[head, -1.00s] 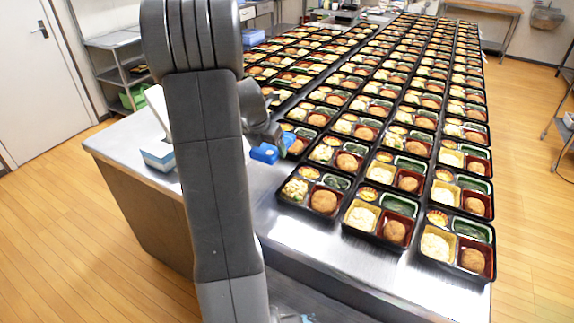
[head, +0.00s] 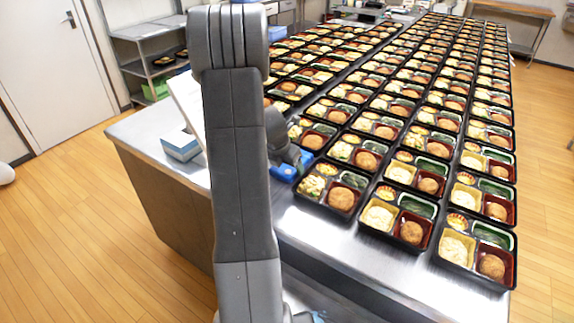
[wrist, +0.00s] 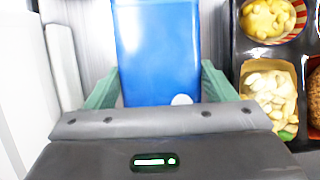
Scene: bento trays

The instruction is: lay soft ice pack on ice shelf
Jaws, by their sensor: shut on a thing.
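The soft ice pack is a flat blue slab. In the wrist view the blue pack (wrist: 158,45) lies between the green fingers of my gripper (wrist: 158,85), which is shut on it. In the head view the blue pack (head: 284,172) shows only partly at my gripper (head: 292,163), just left of the nearest bento trays; my arm hides much of this area. A metal shelf rack (head: 133,69) stands at the back left by the wall. I cannot tell whether it is the ice shelf.
Many filled bento trays (head: 375,243) cover the steel table (head: 300,229) in rows. A blue-and-white box (head: 180,148) and a white upright panel (head: 188,100) stand on its left part. The wooden floor (head: 65,200) to the left is mostly open.

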